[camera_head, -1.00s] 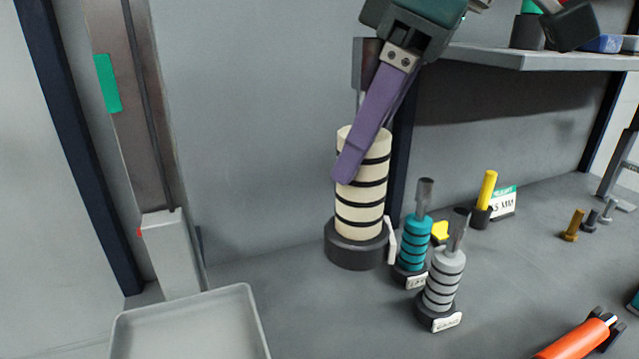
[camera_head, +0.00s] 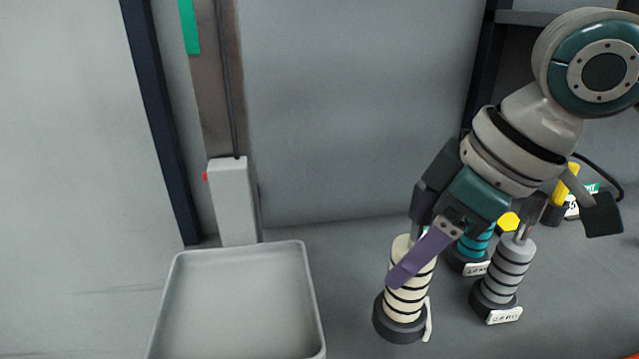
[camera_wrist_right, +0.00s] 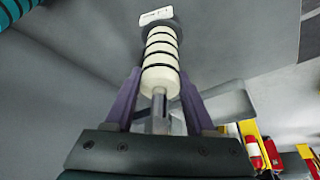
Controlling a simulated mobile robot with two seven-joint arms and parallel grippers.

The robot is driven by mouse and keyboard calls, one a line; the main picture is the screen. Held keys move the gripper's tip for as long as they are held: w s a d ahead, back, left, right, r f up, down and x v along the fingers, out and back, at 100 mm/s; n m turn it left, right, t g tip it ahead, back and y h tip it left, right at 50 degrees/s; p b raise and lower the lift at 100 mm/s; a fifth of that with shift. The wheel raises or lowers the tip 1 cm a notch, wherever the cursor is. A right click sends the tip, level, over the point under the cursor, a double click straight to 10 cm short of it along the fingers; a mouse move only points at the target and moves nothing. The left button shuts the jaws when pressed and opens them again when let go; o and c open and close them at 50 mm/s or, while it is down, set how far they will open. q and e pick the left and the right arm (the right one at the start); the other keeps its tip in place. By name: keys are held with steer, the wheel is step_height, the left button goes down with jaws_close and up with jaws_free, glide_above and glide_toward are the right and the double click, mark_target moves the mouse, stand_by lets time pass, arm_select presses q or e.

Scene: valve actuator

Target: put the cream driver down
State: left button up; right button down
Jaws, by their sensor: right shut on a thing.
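The cream driver (camera_head: 410,290) has a banded handle and a dark round base (camera_head: 400,320) with a white tag. It stands upright in the head view, right of the tray. My right gripper (camera_head: 420,260) is shut on it, with a purple finger across the handle's upper part. In the right wrist view the cream driver (camera_wrist_right: 160,60) lies between both purple fingers, shaft towards the gripper and tagged base at the far end. I cannot tell whether the base touches the bench. My left gripper is not in view.
A grey driver (camera_head: 508,268) and a partly hidden teal driver (camera_head: 472,248) stand on dark tagged bases just right of the cream one. An empty pale tray (camera_head: 172,310) lies to the left. A pale post (camera_head: 232,205) stands behind it. Bare bench lies between tray and driver.

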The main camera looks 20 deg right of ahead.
mark_target(409, 282)
steer(key=shift+w+f+b, duration=0.1)
steer(key=shift+f+b, duration=0.2)
steer(key=shift+f, duration=1.75)
steer(key=shift+f, duration=0.15)
steer(key=shift+c, duration=1.2)
jaws_free()
steer(key=shift+f, duration=0.1)
steer(key=p+v, duration=0.2)
steer(key=v, duration=1)
